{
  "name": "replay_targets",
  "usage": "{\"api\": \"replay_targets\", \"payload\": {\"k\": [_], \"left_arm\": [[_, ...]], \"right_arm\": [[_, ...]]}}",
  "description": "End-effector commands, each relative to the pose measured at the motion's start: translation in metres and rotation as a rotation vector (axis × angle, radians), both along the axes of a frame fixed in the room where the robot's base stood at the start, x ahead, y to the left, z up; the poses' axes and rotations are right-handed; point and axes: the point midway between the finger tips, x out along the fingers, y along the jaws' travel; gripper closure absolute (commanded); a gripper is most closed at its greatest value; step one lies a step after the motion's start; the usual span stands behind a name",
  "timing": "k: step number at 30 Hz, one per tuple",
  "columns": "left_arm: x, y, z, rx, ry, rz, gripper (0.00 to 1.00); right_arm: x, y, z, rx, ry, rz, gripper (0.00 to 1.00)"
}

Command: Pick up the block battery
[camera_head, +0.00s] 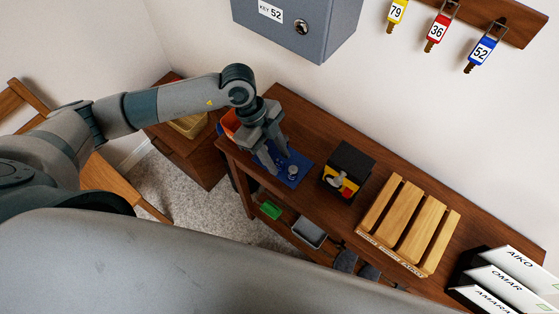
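My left gripper (281,164) reaches down over a blue mat (299,180) at the left part of the dark wooden table. Its two fingers are apart, with nothing clearly visible between them. A small silvery round thing (293,171) is on the mat, just right of the fingertips; it is too small to identify. I cannot make out the block battery for certain; the gripper hides part of the mat. My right gripper is not in view.
On the table (319,136) stand a black box with a yellow front (348,170), a slatted wooden crate (425,228) and name-labelled holders (505,290). An orange container (229,122) is behind the gripper. A grey key cabinet (322,30) and tagged keys (437,30) hang above.

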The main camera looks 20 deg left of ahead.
Motion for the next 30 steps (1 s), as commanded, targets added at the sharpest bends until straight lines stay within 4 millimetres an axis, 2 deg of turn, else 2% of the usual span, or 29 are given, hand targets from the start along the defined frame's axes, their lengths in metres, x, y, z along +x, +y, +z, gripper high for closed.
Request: {"api": "replay_targets", "payload": {"k": [7,21,25,26,30], "left_arm": [[-0.002,-0.008,-0.019,-0.001,0.001,0.0,0.64],[-0.002,-0.008,-0.02,0.0,0.0,0.0,0.64],[-0.002,-0.008,-0.02,0.0,0.0,0.0,0.95],[-0.002,-0.008,-0.02,0.0,0.0,0.0,1.0],[-0.002,-0.008,-0.02,0.0,0.0,0.0,1.0]], "right_arm": [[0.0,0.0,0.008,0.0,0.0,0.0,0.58],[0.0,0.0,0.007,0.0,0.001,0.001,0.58],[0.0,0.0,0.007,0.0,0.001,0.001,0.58],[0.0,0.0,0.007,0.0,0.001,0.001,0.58],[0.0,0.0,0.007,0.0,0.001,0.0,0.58]]}}
